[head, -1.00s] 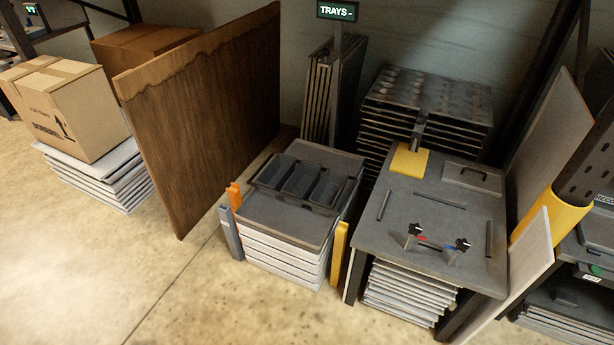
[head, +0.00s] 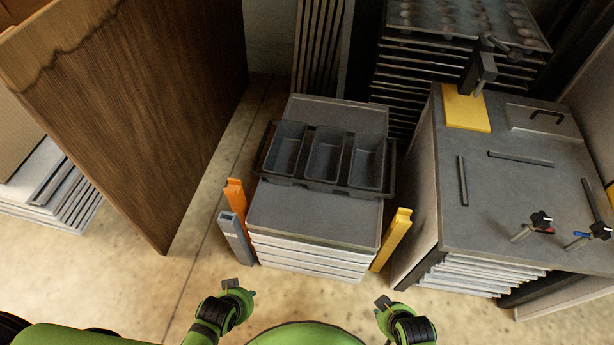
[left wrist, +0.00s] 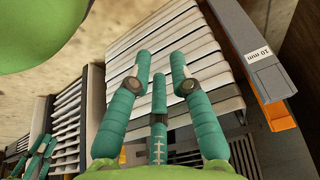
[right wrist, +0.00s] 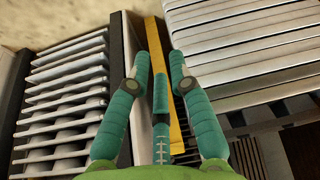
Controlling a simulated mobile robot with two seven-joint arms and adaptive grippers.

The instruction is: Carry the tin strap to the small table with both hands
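The tin strap (head: 323,161), a dark frame joining three rectangular open tins, sits on a stack of grey trays (head: 315,225) in the middle of the head view. My left gripper (head: 236,286) is low in front of the stack, left of its front corner. It is open and empty, its teal fingers apart in the left wrist view (left wrist: 160,62). My right gripper (head: 386,303) is in front of the stack's right corner, also open and empty in the right wrist view (right wrist: 160,62). Both are apart from the strap. A grey-topped table (head: 520,205) stands to the right.
Orange (head: 236,195) and grey (head: 235,238) posts stand at the stack's left corner, a yellow post (head: 391,239) at its right. The table carries clamps (head: 540,220), bars and a handled plate (head: 540,118). A large wooden panel (head: 140,110) stands left. Floor in front is clear.

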